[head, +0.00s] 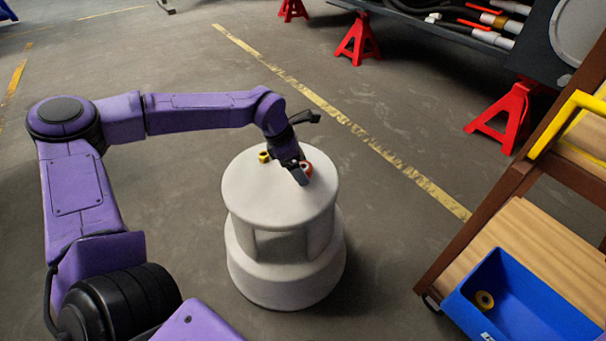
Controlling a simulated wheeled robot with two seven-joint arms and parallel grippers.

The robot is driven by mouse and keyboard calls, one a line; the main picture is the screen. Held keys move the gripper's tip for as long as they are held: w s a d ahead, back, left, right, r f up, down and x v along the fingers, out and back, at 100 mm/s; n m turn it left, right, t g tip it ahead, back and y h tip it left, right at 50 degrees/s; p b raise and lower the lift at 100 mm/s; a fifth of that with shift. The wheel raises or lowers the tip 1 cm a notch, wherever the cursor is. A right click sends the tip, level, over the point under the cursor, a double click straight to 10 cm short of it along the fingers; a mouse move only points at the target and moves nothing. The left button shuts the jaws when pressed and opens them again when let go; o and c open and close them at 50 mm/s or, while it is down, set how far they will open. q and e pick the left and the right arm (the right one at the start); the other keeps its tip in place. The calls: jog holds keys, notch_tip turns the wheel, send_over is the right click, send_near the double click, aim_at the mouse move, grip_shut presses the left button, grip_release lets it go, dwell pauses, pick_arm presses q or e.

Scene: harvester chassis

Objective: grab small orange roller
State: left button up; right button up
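The small orange roller (307,168) lies on top of a round white stool (265,195), right of the middle of its top. My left gripper (300,175) comes down over the stool from above, with its dark fingers right beside the roller and partly covering it. I cannot tell whether the fingers touch the roller or how far apart they are. My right gripper is not in view.
A small yellow roller (264,157) stands on the stool, left of the gripper. Red stands (505,120) are behind. The floor around the stool is clear.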

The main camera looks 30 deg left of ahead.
pick_arm(q)
jog(key=c, duration=1.1)
jog(key=shift+c, duration=0.2)
jog(key=shift+r, duration=0.15)
